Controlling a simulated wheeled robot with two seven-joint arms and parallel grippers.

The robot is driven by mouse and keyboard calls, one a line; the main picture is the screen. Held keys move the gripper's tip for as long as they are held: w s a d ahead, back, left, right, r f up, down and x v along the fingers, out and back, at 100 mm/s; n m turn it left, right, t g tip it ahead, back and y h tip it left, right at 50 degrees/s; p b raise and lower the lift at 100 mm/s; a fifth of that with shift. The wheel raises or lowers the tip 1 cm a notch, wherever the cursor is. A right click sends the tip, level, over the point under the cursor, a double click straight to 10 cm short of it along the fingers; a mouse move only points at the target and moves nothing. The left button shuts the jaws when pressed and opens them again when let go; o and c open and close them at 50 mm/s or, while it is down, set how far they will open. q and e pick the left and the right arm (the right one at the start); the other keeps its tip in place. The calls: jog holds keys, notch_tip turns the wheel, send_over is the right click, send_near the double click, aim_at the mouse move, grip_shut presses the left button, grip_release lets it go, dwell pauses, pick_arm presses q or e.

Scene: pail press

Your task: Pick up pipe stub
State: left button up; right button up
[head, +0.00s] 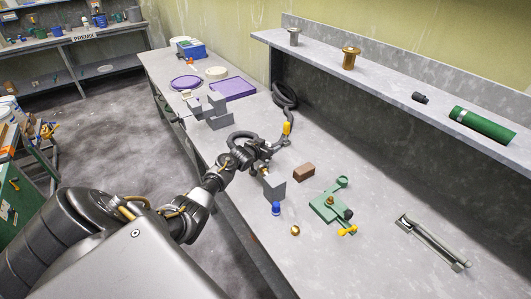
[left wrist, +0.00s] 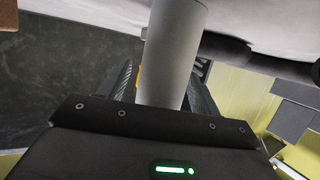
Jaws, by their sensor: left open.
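A plain grey cylinder, which looks like the pipe stub (left wrist: 173,50), stands out from between the jaws of my left gripper in the left wrist view. The dark fingers show on both sides of it, and its near end is hidden behind the gripper body. In the head view my left gripper (head: 262,160) is over the bench, just behind a grey block-like piece (head: 275,191). I cannot tell there whether that piece is the same thing. The jaws are open around the cylinder; contact cannot be made out. My right gripper is not in view.
A brown block (head: 304,172), a blue-topped piece (head: 276,208), a brass ball (head: 295,230) and a green clamp (head: 328,207) lie near the gripper. Grey blocks (head: 212,112) stand behind it. A raised shelf (head: 390,77) runs along the wall.

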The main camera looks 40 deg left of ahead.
pick_arm(q)
jog(key=c, duration=1.1)
